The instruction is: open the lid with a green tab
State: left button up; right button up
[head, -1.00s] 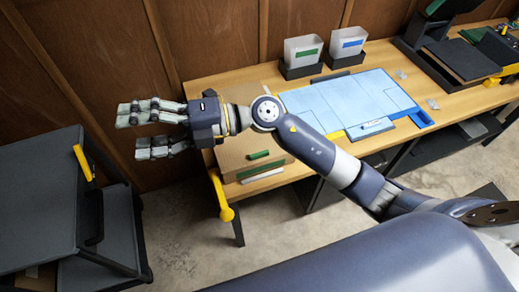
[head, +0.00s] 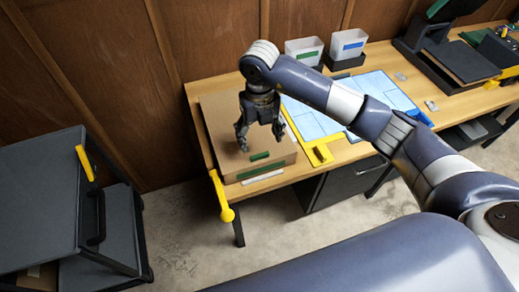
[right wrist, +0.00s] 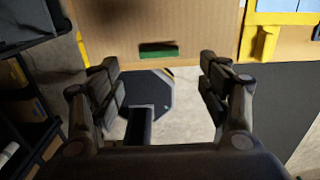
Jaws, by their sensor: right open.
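A tan cardboard box with a flat lid (head: 215,120) sits at the left end of the wooden table, and the lid looks shut. A green tab (head: 260,156) lies at the lid's front edge. My right gripper (head: 260,140) points down over the front part of the lid, just behind the tab in the head view. It is open and empty; whether it touches the lid I cannot tell. In the right wrist view the tab (right wrist: 159,51) shows between the spread fingers, slightly beyond the fingertips (right wrist: 160,72). My left gripper is not in view.
A yellow handle (head: 222,195) hangs at the table's left front corner. A blue mat (head: 385,90) and a yellow piece (head: 318,152) lie right of the box. Two white bins (head: 303,50) stand behind. A dark cart (head: 40,200) stands left, across a floor gap.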

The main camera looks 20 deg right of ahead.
aim_at(260, 155)
notch_tip(260, 155, down, 8)
jog(key=shift+r+p, duration=0.1)
jog(key=shift+p, duration=0.75)
jog(key=shift+c, duration=0.6)
